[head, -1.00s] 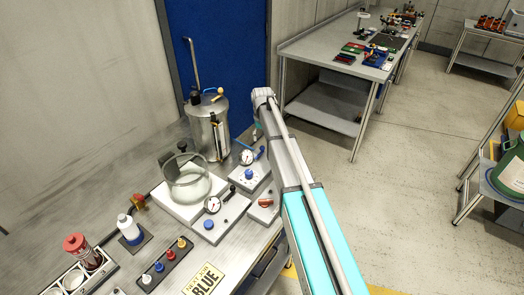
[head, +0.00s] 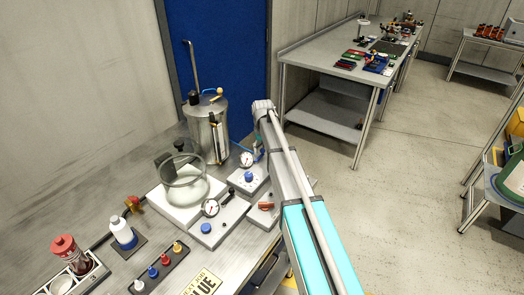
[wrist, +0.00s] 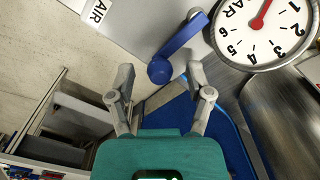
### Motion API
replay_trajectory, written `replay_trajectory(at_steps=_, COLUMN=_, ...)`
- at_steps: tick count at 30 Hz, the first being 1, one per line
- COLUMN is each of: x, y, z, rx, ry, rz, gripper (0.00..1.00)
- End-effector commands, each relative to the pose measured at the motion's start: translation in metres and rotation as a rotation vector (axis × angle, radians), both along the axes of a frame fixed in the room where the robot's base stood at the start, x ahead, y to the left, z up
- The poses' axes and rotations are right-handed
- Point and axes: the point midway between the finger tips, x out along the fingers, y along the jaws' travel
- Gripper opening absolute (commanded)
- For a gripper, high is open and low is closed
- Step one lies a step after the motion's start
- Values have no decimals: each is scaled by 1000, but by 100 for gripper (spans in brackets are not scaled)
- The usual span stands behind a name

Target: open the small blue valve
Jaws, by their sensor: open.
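The small blue valve's lever (wrist: 183,45) shows in the wrist view, slanting from upper right to a rounded end at lower left. It sits beside a white pressure gauge (wrist: 262,28) with a red needle. My gripper (wrist: 160,73) is open and empty, its two grey fingers pointing toward the lever. In the picture, the lever's rounded end lies between the fingertips; I cannot tell the depth gap or any contact. In the head view, the gauge (head: 247,160) stands at the bench's far right, and my arm mostly hides my gripper and part of the valve.
An AIR label (wrist: 97,10) is on the grey panel left of the lever. A steel drum (head: 207,130) stands behind the gauge. A glass vessel (head: 184,183) and a second gauge (head: 210,208) stand to the left. Open floor (head: 420,130) lies at right.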

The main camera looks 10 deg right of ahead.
Motion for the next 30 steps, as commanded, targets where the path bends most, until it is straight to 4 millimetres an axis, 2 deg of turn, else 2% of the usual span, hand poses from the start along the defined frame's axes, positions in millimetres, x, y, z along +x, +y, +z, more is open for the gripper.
replay_trajectory(at_steps=6, x=0, y=0, z=0, rx=0, ry=0, rz=0, gripper=66)
replay_trajectory(at_steps=17, x=0, y=0, z=0, rx=0, ry=0, rz=0, gripper=0)
replay_trajectory(at_steps=30, x=-2, y=-2, z=0, rx=0, ry=0, rz=-41, gripper=0)
